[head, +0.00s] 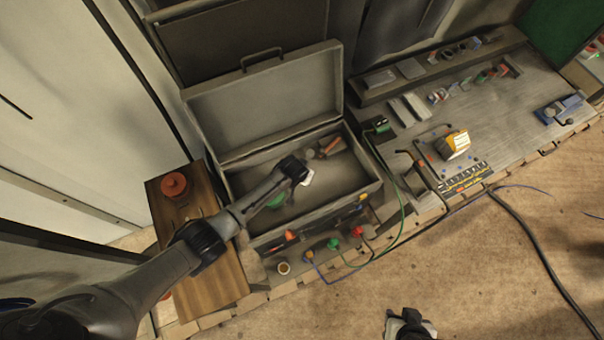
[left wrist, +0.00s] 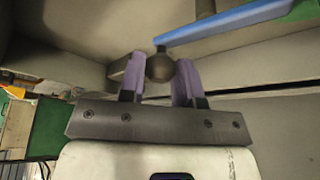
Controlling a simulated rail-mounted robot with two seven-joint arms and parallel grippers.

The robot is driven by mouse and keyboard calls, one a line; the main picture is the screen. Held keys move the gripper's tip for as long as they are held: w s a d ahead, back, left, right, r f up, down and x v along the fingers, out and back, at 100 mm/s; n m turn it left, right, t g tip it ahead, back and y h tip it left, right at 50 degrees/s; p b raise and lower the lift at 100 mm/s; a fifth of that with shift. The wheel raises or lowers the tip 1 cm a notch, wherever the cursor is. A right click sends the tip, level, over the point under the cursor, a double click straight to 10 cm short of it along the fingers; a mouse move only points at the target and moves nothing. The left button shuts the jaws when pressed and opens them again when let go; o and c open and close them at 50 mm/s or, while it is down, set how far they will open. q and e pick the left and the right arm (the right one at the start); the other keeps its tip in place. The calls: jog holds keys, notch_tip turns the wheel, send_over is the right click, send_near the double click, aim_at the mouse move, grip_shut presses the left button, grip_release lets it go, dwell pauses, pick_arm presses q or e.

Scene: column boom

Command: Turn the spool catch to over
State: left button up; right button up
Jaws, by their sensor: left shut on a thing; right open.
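My left arm reaches in from the left over the open grey case, and my left gripper (head: 306,177) is small and partly hidden by the wrist there. In the left wrist view, its two purple fingers (left wrist: 158,80) are closed around a rounded grey-brown metal knob (left wrist: 160,67). A blue bar (left wrist: 225,24) extends from just above the knob to the upper right. I cannot tell for certain whether the knob is the spool catch, or which position it is in. My right gripper (head: 409,325) is at the bottom edge of the head view, open and away from the case.
The grey case (head: 345,205) has its lid (head: 265,100) raised at the back. A wooden board (head: 215,288) with an orange-red round part (head: 173,185) lies left of it. A workbench (head: 470,110) with small parts stands right. Cables cross the floor in front.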

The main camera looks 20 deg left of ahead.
pick_arm(q)
jog(key=shift+w+n, duration=0.2)
jog(key=shift+n, duration=0.4)
jog(key=shift+a+y, duration=0.15)
jog(key=shift+y, duration=0.15)
jog(key=o, duration=0.9)
jog(key=shift+r, duration=0.1)
jog(key=v, duration=1.3)
jog(key=shift+s+r+p, duration=0.2)
jog(key=shift+r+p, duration=0.05)
jog(key=shift+p, duration=0.1)
